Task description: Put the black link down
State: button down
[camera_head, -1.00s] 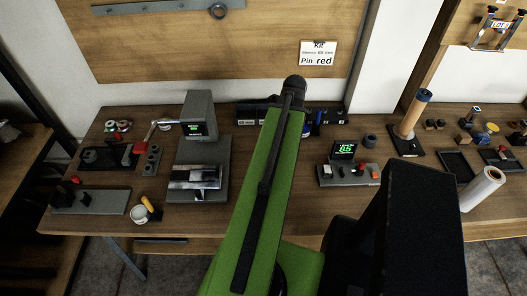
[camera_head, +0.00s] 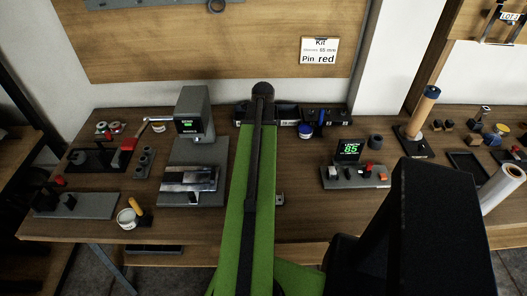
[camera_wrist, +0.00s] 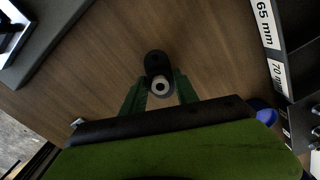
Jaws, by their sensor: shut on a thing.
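The black link (camera_wrist: 156,65) shows in the wrist view as a small dark rounded piece with a pale ring-shaped end. My gripper (camera_wrist: 159,88) is shut on it, with a green finger on either side. Bare wooden table top (camera_wrist: 105,60) lies behind the link in that view; I cannot tell whether the link touches it. In the head view my green arm covers the gripper and the link. The table (camera_head: 300,220) runs across that view.
A grey press-like device (camera_head: 192,110) stands left of my arm. A labelled dark bin rack (camera_wrist: 285,60) is at right in the wrist view. A grey panel with a green "85" display (camera_head: 348,150) stands right of my arm. A blue-sided tin (camera_head: 305,132) is at the back.

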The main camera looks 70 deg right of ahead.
jog(key=shift+f, duration=0.8)
jog(key=shift+r, duration=0.2)
jog(key=shift+f, duration=0.2)
jog(key=c, duration=0.9)
grip_release()
jog(key=shift+r, duration=0.1)
notch_tip(320, 180, up, 12)
jog(key=p, duration=1.2)
jog(key=shift+r, duration=0.1)
